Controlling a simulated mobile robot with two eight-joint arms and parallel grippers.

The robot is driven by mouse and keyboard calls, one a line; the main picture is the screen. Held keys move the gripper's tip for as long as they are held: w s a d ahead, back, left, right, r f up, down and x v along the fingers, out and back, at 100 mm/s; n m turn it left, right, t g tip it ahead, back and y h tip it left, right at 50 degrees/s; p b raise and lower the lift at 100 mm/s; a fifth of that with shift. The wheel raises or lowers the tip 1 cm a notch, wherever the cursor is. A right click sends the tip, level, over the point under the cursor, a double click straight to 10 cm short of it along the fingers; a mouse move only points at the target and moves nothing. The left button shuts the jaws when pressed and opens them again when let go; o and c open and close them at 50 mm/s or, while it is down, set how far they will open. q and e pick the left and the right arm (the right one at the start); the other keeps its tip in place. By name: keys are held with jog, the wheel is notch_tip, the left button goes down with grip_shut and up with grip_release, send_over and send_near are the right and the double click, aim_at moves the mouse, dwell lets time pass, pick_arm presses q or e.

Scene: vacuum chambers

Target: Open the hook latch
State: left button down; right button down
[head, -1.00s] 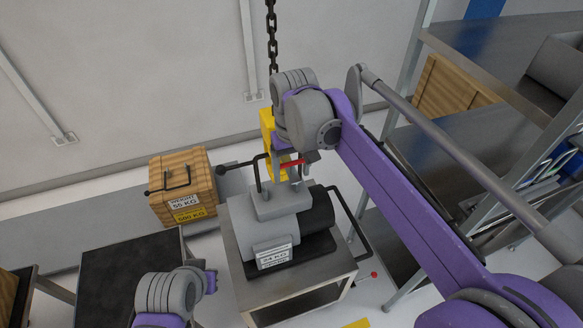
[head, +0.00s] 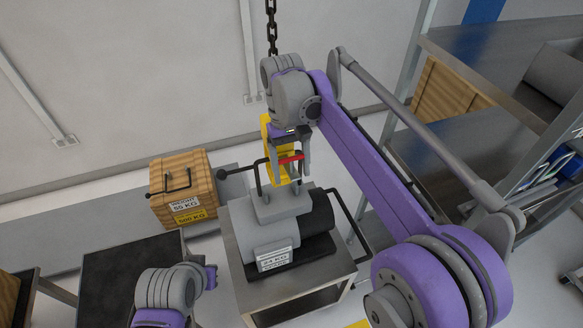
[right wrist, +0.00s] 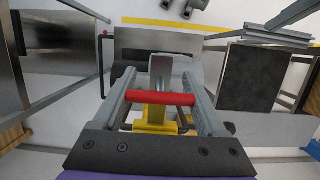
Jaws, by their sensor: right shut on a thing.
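A yellow hook (head: 284,172) hangs from a dark chain (head: 271,28) above the grey motor block. A red bar (head: 291,159) crosses the hook; I take it to be part of its latch. In the right wrist view the red bar (right wrist: 160,97) lies crosswise between the fingers, in front of the yellow hook (right wrist: 155,122). My right gripper (head: 290,163) is shut on the red bar, one finger at each end. Its own wrist hides the top of the hook. My left arm shows at the lower left, but its fingers do not show.
The grey motor block (head: 268,236) with black handles stands on a metal table (head: 325,268) under the hook. A wooden weight crate (head: 183,178) stands to the left. A dark-topped table (head: 120,275) is at the lower left. Metal shelving (head: 480,60) stands at the right.

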aim_at(288, 164)
grip_release()
pick_arm(q)
jog(key=r+p, duration=0.1)
jog(key=w+r, duration=0.1)
jog(key=shift+w+r+p, duration=0.25)
jog(key=shift+r+p, duration=0.05)
jog(key=shift+p, duration=0.05)
pick_arm(e)
jog(key=v, duration=1)
jog(key=shift+w+r, duration=0.25)
jog(key=shift+r, duration=0.15)
pick_arm(q)
jog(key=shift+s, duration=0.1)
pick_arm(e)
jog(key=shift+s, duration=0.1)
jog(key=s+d+f+m+t, duration=0.3)
jog(key=s+d+f+t, duration=0.5)
jog(key=s+d+f, duration=0.9)
notch_tip(288, 164, down, 3)
jog(key=s, duration=0.2)
jog(key=shift+s+m+t+y, duration=0.3)
jog(key=shift+s+t+y, duration=0.05)
jog(key=shift+t+y, duration=0.05)
